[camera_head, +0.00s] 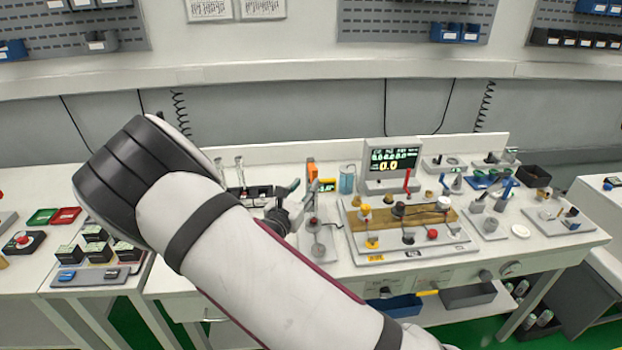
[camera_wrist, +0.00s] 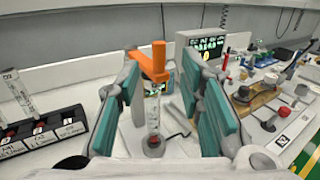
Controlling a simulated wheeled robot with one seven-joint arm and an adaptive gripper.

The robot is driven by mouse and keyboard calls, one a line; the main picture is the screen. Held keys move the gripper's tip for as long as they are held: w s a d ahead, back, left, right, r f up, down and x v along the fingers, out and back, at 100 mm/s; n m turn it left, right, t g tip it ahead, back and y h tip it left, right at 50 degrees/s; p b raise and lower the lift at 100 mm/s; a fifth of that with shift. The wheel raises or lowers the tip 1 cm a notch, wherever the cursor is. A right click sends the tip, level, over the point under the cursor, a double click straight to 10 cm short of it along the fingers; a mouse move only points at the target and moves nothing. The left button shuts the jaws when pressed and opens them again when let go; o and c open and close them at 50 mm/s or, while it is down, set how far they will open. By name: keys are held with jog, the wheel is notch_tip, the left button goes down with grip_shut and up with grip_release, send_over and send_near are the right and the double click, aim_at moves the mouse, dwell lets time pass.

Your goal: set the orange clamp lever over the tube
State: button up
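The orange clamp lever (camera_wrist: 157,60) shows in the wrist view as a bent orange piece at the top of a fixture, between my fingers in the picture. In the head view the orange lever (camera_head: 312,171) is at the top of a slim stand. A clear tube (camera_wrist: 153,118) stands upright below the lever in the wrist view, with red at its base. Whether the lever touches the tube is unclear. My gripper (camera_wrist: 161,78) is open, with teal pads on both sides of the fixture and gaps on each side. In the head view my gripper (camera_head: 290,196) is just left of the stand.
A display (camera_head: 391,160) stands behind a board (camera_head: 440,252) with coloured knobs, right of the stand. A dark rack with labelled slots (camera_wrist: 40,138) holds clear tubes on the left. A blue-filled beaker (camera_head: 347,180) stands behind the stand, near the display.

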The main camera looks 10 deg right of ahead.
jog(key=v, duration=0.3)
jog(key=shift+s+a, duration=0.2)
jog(key=shift+s, duration=0.05)
jog(key=s+d+r+m+g, duration=0.5)
jog(key=s+d+m+g, duration=0.15)
jog(key=s+m, duration=0.2)
jog(key=s+d+r+m+g, duration=0.5)
jog(key=s+d+m+g, duration=0.15)
jog(key=d+m, duration=0.2)
jog(key=s+a+r+m+t+y, duration=0.1)
jog(key=s+a+r+m+y, duration=0.2)
jog(key=s, duration=0.3)
jog(key=s+a+r+m+t+y+b, duration=0.1)
jog(key=s+a+r+m+y, duration=0.2)
jog(key=s+m+y, duration=0.1)
jog(key=s+a+r+m+t+y+b, duration=0.1)
jog(key=s+a+r+m+t+y, duration=0.1)
jog(key=s, duration=0.5)
jog(key=a+r+m+y, duration=0.1)
jog(key=m, duration=0.1)
jog(key=shift+s+r+m+y, duration=0.3)
jog(key=shift+s+r+y, duration=0.05)
jog(key=shift+r+y, duration=0.05)
